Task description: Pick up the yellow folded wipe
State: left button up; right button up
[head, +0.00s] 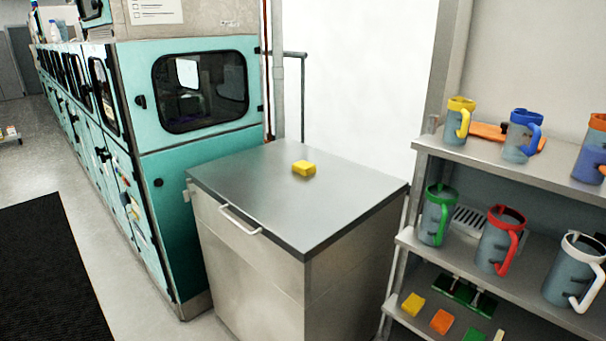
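A yellow folded wipe (304,168) lies on the grey metal top of a cabinet (260,205), near the middle and a little toward the back right. Nothing touches it and nothing covers it. A second flat yellow piece (413,304) lies on the lowest visible shelf of the rack at the right. Neither of my grippers is in the head view.
A teal machine (205,145) stands to the left of the cabinet. A shelf rack (550,172) at the right holds several jugs, with orange and green pieces below. The cabinet top around the wipe is clear. A black mat (45,275) lies on the floor.

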aim_at(302, 168)
jog(key=j+z, duration=0.1)
jog(key=z, duration=0.35)
jog(key=j+z, duration=0.15)
jog(key=z, duration=0.25)
jog(key=j+z, duration=0.2)
jog(key=j, duration=0.25)
jog(key=j+z, duration=0.2)
jog(key=j, duration=0.2)
jog(key=k+j+z, duration=0.2)
jog(key=j, duration=0.2)
jog(key=j+z, duration=0.25)
jog(key=j, duration=0.2)
jog(key=k+j+z, duration=0.2)
jog(key=j, duration=0.2)
jog(key=i, duration=0.05)
